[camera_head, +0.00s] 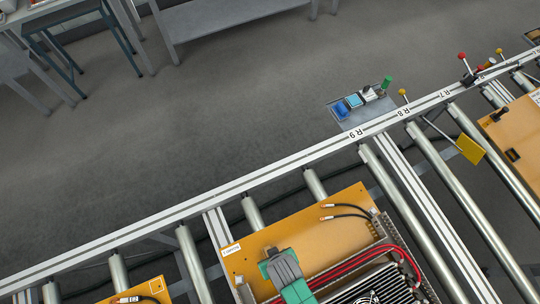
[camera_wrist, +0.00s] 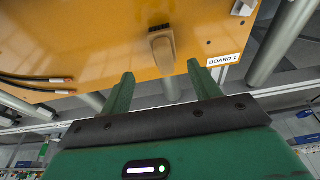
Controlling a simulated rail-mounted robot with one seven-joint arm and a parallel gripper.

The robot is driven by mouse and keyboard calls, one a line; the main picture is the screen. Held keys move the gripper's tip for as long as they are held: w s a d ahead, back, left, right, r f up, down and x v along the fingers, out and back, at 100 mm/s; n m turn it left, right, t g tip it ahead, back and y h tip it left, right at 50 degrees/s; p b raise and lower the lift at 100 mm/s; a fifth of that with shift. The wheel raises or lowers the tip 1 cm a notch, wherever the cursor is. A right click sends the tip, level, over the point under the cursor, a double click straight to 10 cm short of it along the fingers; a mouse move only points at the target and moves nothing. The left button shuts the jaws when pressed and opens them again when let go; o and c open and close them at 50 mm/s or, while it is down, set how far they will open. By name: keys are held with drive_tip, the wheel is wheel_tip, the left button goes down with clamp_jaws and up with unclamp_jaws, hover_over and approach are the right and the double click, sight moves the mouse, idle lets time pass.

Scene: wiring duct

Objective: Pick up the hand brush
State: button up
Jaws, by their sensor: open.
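The hand brush (camera_wrist: 163,52) shows in the wrist view as a small tan wooden piece with a dark strip at its far end. It is against the orange board (camera_wrist: 90,35). My gripper (camera_wrist: 160,74) is open and empty, with its two green fingers pointing at the board. The brush's near end appears between and just beyond the fingertips; I cannot tell whether they touch it. In the head view my gripper (camera_head: 284,272) is over the orange board (camera_head: 262,243), and I cannot make out the brush there.
Black cables (camera_head: 345,210), red cables (camera_head: 365,262) and a black finned block (camera_head: 372,287) crowd the board's right side. A rail (camera_head: 240,186) runs behind the rollers (camera_head: 252,212). A yellow tag (camera_head: 469,149) hangs at the right.

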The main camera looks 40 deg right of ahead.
drive_tip(key=x, duration=0.4)
drive_tip(key=b+x, duration=0.1)
drive_tip(key=x, duration=0.2)
drive_tip(key=shift+w+a+r, duration=0.15)
drive_tip(key=shift+w+a, duration=0.1)
drive_tip(key=shift+w, duration=0.15)
drive_tip(key=shift+f, duration=0.45)
drive_tip(key=shift+w, duration=0.1)
drive_tip(key=shift+c, duration=0.2)
drive_tip(key=c, duration=1.1)
drive_tip(key=shift+c, duration=0.2)
drive_tip(key=shift+r, duration=0.15)
wheel_tip(320, 180, up, 10)
drive_tip(key=shift+f+p, duration=0.1)
drive_tip(key=shift+p, duration=0.6)
